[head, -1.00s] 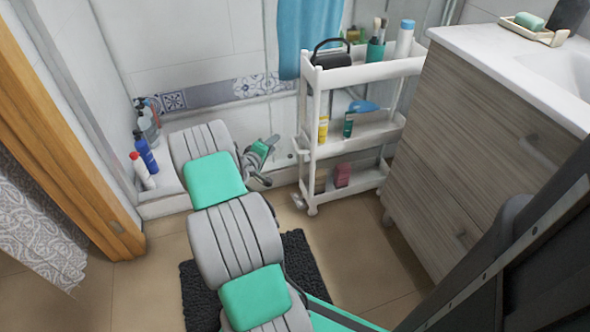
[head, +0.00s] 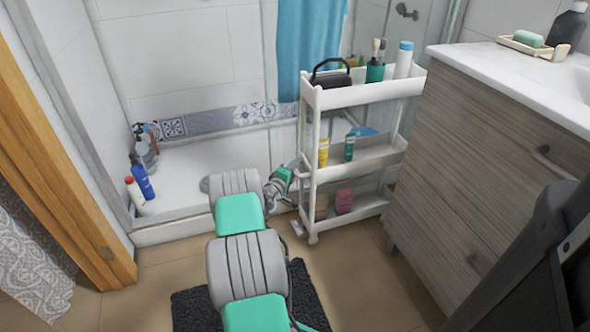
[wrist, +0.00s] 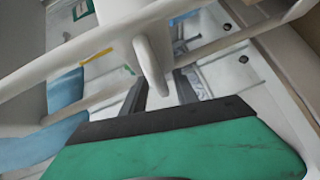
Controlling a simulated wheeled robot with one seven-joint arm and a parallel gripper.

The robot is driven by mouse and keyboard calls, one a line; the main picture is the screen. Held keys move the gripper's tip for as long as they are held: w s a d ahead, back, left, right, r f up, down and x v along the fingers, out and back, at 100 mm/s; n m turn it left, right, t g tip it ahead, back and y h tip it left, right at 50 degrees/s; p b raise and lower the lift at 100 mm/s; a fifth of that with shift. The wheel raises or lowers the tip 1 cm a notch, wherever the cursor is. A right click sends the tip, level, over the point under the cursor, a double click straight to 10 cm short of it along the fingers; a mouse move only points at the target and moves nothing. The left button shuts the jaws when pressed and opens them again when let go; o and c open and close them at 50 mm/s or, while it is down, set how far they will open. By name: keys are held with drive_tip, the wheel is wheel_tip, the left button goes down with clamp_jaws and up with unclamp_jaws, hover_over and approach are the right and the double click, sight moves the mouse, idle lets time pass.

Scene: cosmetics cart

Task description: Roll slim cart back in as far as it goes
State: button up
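My gripper (head: 293,172) is at the cart's left front post, at middle-shelf height. In the wrist view, the two dark fingers (wrist: 162,92) are apart. A rounded white piece of the cart (wrist: 151,66) hangs down in front of the gap between them; I cannot tell whether they touch it. White cart rails cross above the fingers.
The cart holds a black case (head: 331,76), a green pump bottle (head: 375,72), a white bottle (head: 403,60) and small tubes. The vanity (head: 465,150) stands close on the right. The shower tray (head: 185,225) and several bottles are left. A dark mat (head: 190,308) lies below my arm.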

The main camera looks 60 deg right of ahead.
clamp_jaws()
drive_tip(key=shift+d+r, duration=0.15)
idle(1.0)
